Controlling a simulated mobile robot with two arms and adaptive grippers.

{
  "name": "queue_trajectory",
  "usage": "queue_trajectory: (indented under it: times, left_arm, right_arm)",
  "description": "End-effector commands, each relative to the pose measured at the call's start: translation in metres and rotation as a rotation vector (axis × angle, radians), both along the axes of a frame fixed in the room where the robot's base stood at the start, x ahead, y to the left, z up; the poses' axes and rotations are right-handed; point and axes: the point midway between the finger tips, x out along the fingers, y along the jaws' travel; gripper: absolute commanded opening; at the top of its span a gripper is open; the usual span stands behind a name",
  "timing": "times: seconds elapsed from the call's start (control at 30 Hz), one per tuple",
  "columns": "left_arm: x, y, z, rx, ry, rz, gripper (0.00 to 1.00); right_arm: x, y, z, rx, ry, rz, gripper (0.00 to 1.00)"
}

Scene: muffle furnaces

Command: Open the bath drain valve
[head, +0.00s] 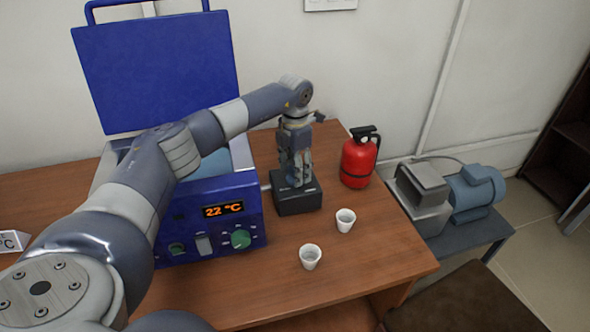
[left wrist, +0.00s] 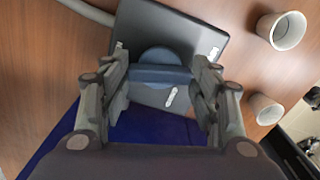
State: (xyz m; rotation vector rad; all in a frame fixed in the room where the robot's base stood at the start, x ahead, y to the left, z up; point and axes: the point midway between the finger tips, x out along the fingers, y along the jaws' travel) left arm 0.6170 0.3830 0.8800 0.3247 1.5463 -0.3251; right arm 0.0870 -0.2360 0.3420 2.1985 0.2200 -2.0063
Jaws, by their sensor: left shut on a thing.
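The drain valve is a dark box (head: 298,203) on the table, just right of the blue bath (head: 190,190). In the left wrist view the box (left wrist: 190,35) carries a round blue knob with a blue bar handle (left wrist: 160,75) across it. My left gripper (head: 296,182) points down over the box. In the left wrist view its fingers (left wrist: 162,78) stand at the two ends of the bar, shut on it. In the head view the gripper hides the handle. The bath's blue lid (head: 155,70) is raised, and its display reads 22 °C. My right gripper is not in view.
A red extinguisher-like bottle (head: 359,160) stands right of the valve box. Two white cups (head: 346,220) (head: 310,257) stand in front of it. A pump (head: 474,190) sits on a lower stand at the right.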

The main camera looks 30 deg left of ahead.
Motion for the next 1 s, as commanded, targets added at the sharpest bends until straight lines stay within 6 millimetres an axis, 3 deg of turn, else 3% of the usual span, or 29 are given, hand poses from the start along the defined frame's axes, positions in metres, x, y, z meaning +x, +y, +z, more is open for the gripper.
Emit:
queue_trajectory:
  times: [0.4,1.0]
  left_arm:
    - [-0.0007,0.0005,-0.001,0.001,0.003,-0.248,0.33]
    - [-0.0008,0.0005,-0.0008,0.001,0.003,-0.31,0.33]
  right_arm:
    - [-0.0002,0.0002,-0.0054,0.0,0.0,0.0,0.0]
    - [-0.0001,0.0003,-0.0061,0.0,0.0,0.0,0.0]
